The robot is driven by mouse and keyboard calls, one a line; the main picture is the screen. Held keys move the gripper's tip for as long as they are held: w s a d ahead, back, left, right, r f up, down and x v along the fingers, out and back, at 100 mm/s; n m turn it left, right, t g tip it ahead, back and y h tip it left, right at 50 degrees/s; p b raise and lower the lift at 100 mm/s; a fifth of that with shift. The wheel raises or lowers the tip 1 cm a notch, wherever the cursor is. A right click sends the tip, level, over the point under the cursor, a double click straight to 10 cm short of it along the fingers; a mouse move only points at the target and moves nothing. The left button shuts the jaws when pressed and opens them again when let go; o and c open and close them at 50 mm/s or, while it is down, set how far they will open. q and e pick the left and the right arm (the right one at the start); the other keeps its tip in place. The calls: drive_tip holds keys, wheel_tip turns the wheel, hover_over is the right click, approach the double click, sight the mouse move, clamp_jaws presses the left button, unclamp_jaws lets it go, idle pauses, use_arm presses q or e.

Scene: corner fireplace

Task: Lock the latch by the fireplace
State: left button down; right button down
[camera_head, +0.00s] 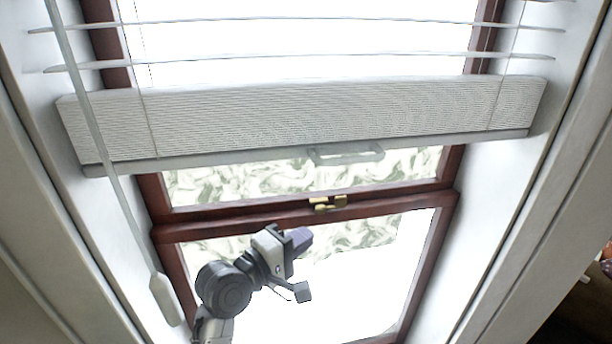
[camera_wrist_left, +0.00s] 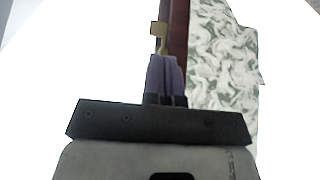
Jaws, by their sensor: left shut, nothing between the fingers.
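The brass latch (camera_head: 328,203) sits at the middle of the dark red-brown rail where the two window sashes meet. It also shows in the left wrist view (camera_wrist_left: 158,29), small and just beyond the fingertips. I cannot tell from its shape whether it is locked. My left gripper (camera_head: 303,236) is below and slightly left of the latch in the head view. Its purple fingers (camera_wrist_left: 165,72) are shut together and empty, pointing toward the latch. They appear apart from it in the head view. My right gripper is in neither view.
A raised white blind (camera_head: 310,120) hangs above the latch, with a pale handle-like piece (camera_head: 345,153) at its lower edge. A blind wand (camera_head: 165,298) hangs at left. White window reveals (camera_head: 505,210) close in both sides. Green-white marbled panes lie behind the rail.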

use_arm(q)
drive_tip(key=s+a+f+m+g+y+p, duration=0.2)
drive_tip(key=s+a+f+y, duration=0.25)
drive_tip(key=s+f, duration=0.55)
drive_tip(key=s+a+f+m+g+y+p, duration=0.25)
drive_tip(key=s+a+f, duration=0.4)
drive_tip(key=f, duration=0.75)
drive_tip(key=s+a+f+m+g+y, duration=0.2)
drive_tip(key=s+a+f+m+y, duration=0.1)
drive_tip(key=s, duration=0.8)
drive_tip(key=s+a+f+m+g+y+p, duration=0.1)
drive_tip(key=s+a, duration=0.5)
drive_tip(key=s, duration=0.6)
wheel_tip(320, 180, down, 2)
drive_tip(key=shift+s+f+m+g+y, duration=0.25)
drive_tip(key=shift+m+g+y, duration=0.3)
drive_tip(key=shift+m+y, duration=0.5)
